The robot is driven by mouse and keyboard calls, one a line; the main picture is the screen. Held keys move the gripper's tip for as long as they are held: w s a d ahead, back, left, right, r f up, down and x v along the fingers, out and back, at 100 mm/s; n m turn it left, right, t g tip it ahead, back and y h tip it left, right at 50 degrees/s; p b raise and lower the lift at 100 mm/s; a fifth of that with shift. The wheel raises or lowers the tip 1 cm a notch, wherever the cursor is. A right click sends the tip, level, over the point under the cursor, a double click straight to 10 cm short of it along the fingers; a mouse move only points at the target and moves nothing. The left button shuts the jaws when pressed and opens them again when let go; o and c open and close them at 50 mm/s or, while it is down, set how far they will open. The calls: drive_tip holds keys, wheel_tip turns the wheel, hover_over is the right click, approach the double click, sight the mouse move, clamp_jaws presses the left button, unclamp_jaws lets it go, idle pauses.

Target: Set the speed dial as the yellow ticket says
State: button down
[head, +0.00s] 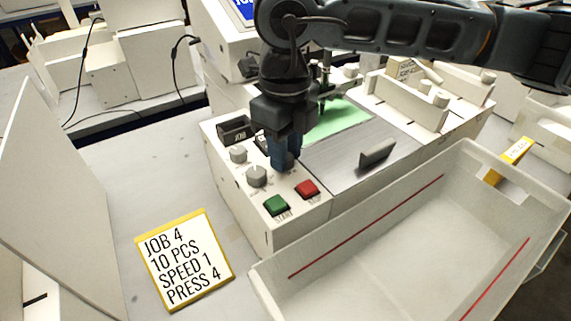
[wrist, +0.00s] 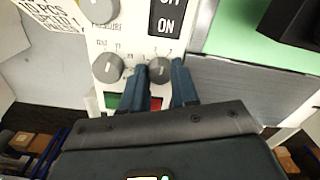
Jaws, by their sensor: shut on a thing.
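The yellow-edged ticket (head: 185,260) lies on the table at the left and reads JOB 4, 10 PCS, SPEED 1, PRESS 4. My gripper (head: 285,163) points down at the plotter's control panel (head: 235,197). In the wrist view its blue fingers (wrist: 161,88) are shut on the right-hand grey dial (wrist: 158,70). This dial's name is not readable, and the fingers mostly hide it in the head view. A second dial (wrist: 108,66) sits to its left and a third (wrist: 103,10), labelled PRESSURE, above that. Their pointers are hard to read.
A green START button (head: 276,205) and a red button (head: 307,189) sit just in front of the dials. A black ON switch (wrist: 167,16) is behind the held dial. A white bin (head: 400,245) stands at the right. Green sheet (head: 338,120) lies on the plotter bed.

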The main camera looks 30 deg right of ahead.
drive_tip(key=n+b, duration=0.1)
drive_tip(key=b, duration=0.1)
drive_tip(key=n+b, duration=0.2)
drive_tip(key=shift+f, duration=0.25)
drive_tip(key=shift+r+n+b, duration=0.15)
drive_tip(key=shift+n+b, duration=0.75)
drive_tip(key=shift+b, duration=0.2)
drive_tip(key=shift+r, duration=0.1)
drive_tip(key=c, duration=0.8)
unclamp_jaws()
drive_tip(key=shift+c, duration=0.2)
wheel_tip(320, 180, up, 8)
drive_tip(key=shift+f, duration=0.1)
